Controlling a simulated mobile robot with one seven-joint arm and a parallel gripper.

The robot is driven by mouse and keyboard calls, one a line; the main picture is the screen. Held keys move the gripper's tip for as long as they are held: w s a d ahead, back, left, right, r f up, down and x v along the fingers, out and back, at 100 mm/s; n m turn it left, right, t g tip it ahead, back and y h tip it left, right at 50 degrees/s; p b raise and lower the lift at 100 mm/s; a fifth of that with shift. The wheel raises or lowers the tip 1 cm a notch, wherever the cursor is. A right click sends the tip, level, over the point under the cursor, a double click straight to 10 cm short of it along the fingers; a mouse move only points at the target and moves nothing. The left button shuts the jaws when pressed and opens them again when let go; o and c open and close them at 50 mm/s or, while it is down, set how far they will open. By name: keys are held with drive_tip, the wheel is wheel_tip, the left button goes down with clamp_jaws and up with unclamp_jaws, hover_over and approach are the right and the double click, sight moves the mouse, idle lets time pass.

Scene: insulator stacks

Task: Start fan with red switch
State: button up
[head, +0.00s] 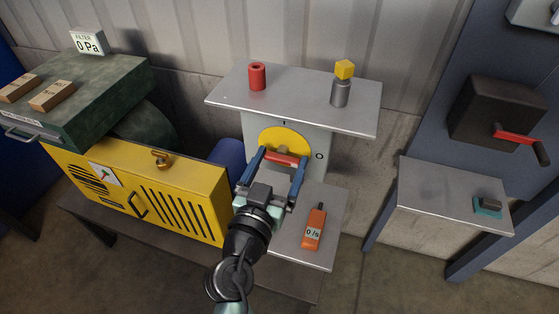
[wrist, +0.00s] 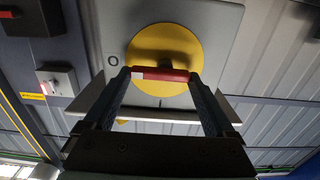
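The red switch handle (head: 284,160) sits across a yellow round plate (head: 274,138) on a grey box under a metal shelf. An "I" mark is above the plate and an "O" mark is to its right. My gripper (head: 283,157) is at the switch, with its blue fingers apart and the handle lying lengthwise between the tips. In the wrist view, the red handle (wrist: 160,74) spans the gap between the fingertips, with a pale end on the "O" side. I cannot tell whether the fingertips touch its ends.
The metal shelf (head: 225,97) above holds a red cylinder (head: 257,77) and a grey bottle (head: 340,94) with a yellow cube. An orange meter (head: 314,229) reading 0 /s lies right of my arm. A yellow cabinet (head: 190,195) stands left. A red-handled black box (head: 495,115) is far right.

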drive_tip(key=c, duration=0.6)
drive_tip(key=shift+n, duration=0.4)
drive_tip(key=n+b, duration=0.1)
drive_tip(key=n, duration=0.2)
drive_tip(key=shift+a+n, duration=0.1)
drive_tip(key=shift+n, duration=0.3)
drive_tip(key=n, duration=0.4)
drive_tip(key=shift+w+a+r, duration=0.1)
drive_tip(key=shift+a, duration=0.05)
drive_tip(key=n+p, duration=0.1)
drive_tip(key=n, duration=0.4)
drive_tip(key=shift+a, duration=0.15)
drive_tip(key=n+p, duration=0.1)
drive_tip(key=n, duration=0.3)
drive_tip(key=shift+a, duration=0.15)
drive_tip(key=shift+f+n, duration=0.2)
drive_tip(key=shift+n, duration=0.1)
